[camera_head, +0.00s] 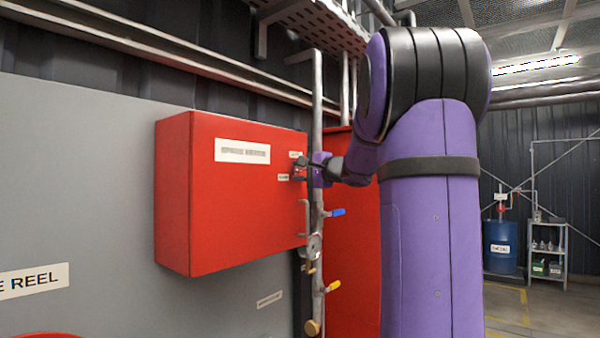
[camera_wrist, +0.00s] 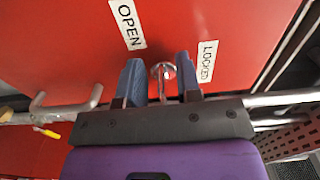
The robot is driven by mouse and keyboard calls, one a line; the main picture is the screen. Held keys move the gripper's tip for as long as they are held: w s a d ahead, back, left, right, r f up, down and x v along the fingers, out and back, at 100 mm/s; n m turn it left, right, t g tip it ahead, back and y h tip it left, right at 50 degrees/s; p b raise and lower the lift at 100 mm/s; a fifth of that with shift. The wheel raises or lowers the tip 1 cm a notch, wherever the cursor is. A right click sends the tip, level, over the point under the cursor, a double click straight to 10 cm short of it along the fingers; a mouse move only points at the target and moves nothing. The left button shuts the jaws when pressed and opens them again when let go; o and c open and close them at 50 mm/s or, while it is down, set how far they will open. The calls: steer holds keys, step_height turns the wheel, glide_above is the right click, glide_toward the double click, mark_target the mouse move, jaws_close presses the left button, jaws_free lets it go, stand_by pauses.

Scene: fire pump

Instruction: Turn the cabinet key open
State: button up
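The red cabinet (camera_head: 230,210) is mounted on the grey wall panel and its door is closed. In the wrist view, the silver key (camera_wrist: 163,75) sits in a round lock on the red door, between the OPEN label (camera_wrist: 127,24) and the LOCKED label (camera_wrist: 207,61). My gripper (camera_wrist: 159,72) is open, with one finger on each side of the key and visible gaps to both. In the head view my gripper (camera_head: 299,168) is at the right side of the cabinet front and hides the key.
A metal door handle (camera_head: 304,217) is below my gripper. A blue drum (camera_head: 502,246) and a shelf rack stand far right.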

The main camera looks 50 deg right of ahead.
steer(key=s, duration=1)
steer(key=shift+s+d, duration=0.3)
steer(key=shift+d, duration=0.1)
steer(key=s+a+f+n+g+y, duration=0.15)
steer(key=a+f+n+g, duration=0.3)
steer(key=a, duration=0.65)
steer(key=w+a+f+n+g+y, duration=0.1)
steer(key=a+f+n+g+y, duration=0.3)
steer(key=a, duration=0.7)
steer(key=s+a+f+n+g+h, duration=0.4)
steer(key=s+a+f+n+h, duration=0.3)
steer(key=s+a+f, duration=0.5)
step_height(320, 180, down, 3)
steer(key=s+n, duration=0.1)
steer(key=s, duration=0.1)
steer(key=shift+s, duration=0.4)
steer(key=shift+o, duration=0.5)
steer(key=shift+a+r+n, duration=0.1)
steer(key=shift+r+n, duration=0.05)
steer(key=shift+n, duration=0.1)
